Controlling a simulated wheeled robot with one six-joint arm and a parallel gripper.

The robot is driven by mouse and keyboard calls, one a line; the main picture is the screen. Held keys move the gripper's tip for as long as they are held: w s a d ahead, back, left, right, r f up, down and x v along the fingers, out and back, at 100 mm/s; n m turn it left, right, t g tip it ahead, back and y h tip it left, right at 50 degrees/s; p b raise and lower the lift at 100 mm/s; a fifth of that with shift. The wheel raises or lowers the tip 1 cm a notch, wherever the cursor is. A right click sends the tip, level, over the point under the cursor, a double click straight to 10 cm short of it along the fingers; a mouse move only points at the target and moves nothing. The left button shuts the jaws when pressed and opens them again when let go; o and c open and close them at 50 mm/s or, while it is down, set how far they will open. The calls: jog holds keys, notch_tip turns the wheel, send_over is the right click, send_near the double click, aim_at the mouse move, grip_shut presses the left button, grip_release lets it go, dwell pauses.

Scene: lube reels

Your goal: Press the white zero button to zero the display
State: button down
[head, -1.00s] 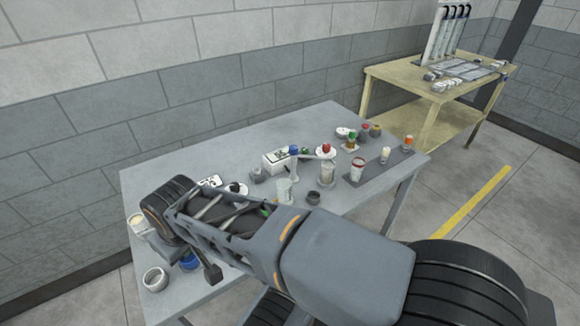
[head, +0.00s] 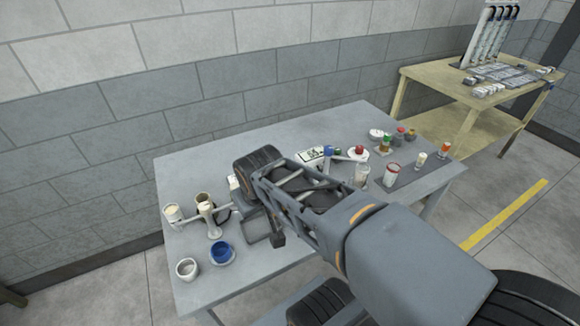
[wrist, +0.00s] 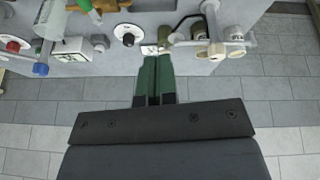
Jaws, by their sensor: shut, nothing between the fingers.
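My gripper (wrist: 153,62) shows in the wrist view with its two green fingers shut together and empty. The fingertips are close to a small white panel with dark markings (wrist: 149,50) at the table edge; I cannot tell whether they touch it. A white box with a dark-marked face (wrist: 76,46) stands farther left; in the head view a similar white box (head: 312,156) is partly behind my arm. I cannot pick out the white zero button for certain in either view. My fingers are hidden behind the arm in the head view.
A black knob on a white disc (wrist: 128,35) stands left of the fingers. A stand with pale cups (wrist: 234,36) is to the right. In the head view, a blue cup (head: 222,253) and a white jar (head: 187,269) are at the table's (head: 310,262) front left.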

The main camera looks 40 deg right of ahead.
jog(key=w+d+r+n+t+h+p, duration=0.2)
jog(key=w+d+p, duration=0.2)
jog(key=w+d, duration=0.5)
jog(key=w+d+r+n+t+h+p, duration=0.2)
jog(key=w+d+p, duration=0.2)
jog(key=w+d, duration=0.5)
jog(key=w+d+f+n+y+p, duration=0.4)
jog(key=d+f+n+y+p, duration=0.1)
jog(key=f, duration=0.4)
jog(key=shift+w+d+f+n+t, duration=0.2)
jog(key=shift+d+f+n+t, duration=0.2)
jog(key=shift+d, duration=0.3)
jog(key=shift+f, duration=0.1)
notch_tip(320, 180, down, 9)
jog(key=b, duration=0.6)
jog(key=shift+r, duration=0.2)
jog(key=shift+f, duration=0.15)
